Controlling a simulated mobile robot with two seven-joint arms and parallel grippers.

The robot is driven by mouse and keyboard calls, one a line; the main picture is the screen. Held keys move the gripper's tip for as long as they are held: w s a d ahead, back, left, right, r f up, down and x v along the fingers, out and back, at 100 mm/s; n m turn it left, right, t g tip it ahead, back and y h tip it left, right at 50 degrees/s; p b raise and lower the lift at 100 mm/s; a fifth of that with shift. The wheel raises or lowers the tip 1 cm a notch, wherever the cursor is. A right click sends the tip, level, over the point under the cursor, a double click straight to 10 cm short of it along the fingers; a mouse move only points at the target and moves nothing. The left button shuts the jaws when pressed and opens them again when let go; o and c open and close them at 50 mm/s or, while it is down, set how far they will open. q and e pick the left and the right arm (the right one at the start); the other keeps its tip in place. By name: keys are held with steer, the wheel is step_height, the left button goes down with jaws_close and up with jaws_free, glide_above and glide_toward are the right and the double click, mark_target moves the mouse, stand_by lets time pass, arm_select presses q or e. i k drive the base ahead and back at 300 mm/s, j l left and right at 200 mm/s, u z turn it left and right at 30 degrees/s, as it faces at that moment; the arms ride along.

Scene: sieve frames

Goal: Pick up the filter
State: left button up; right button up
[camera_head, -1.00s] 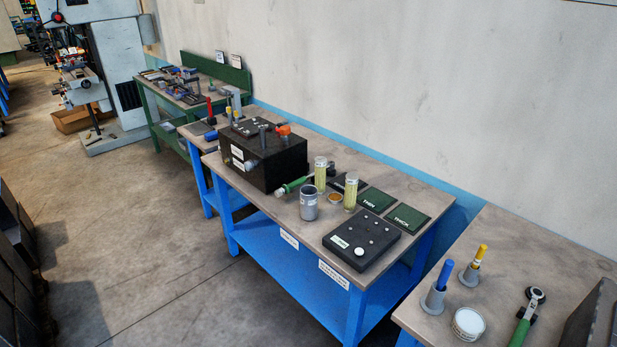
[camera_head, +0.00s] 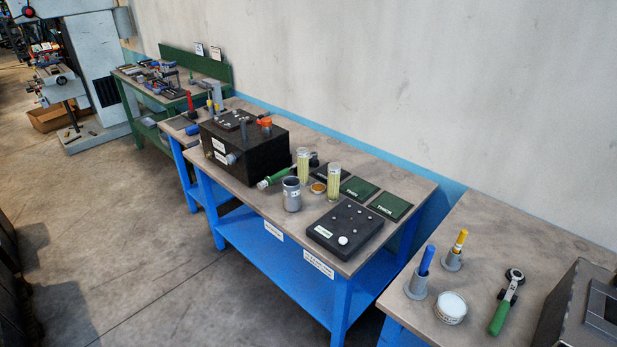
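Neither of my grippers is in view. I cannot tell for sure which thing is the filter. On the middle blue table (camera_head: 238,198) stand a grey cup (camera_head: 291,196), a small round dish with an orange-brown top (camera_head: 318,187) and two clear cylinders with pale yellow contents, one left (camera_head: 303,168) and one right (camera_head: 333,184). A green-handled tool (camera_head: 277,176) lies beside the black box (camera_head: 262,150). Dark green pads lie behind, one labelled THICK (camera_head: 390,206) and another (camera_head: 359,189) left of it.
A dark panel with small knobs (camera_head: 345,228) lies at the table's front right. The right table (camera_head: 500,225) holds a blue-handled tool in a holder (camera_head: 421,272), a yellow one (camera_head: 457,249), a white-lidded tin (camera_head: 450,307) and a green-handled tool (camera_head: 502,310).

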mark_target(302, 153)
steer(key=i+j+z, duration=0.1)
steer(key=i+j, duration=0.5)
steer(key=i+j+z, duration=0.1)
steer(key=i+j, duration=0.45)
steer(key=i+j+z, duration=0.1)
steer(key=i+j, duration=0.45)
steer(key=j, duration=0.25)
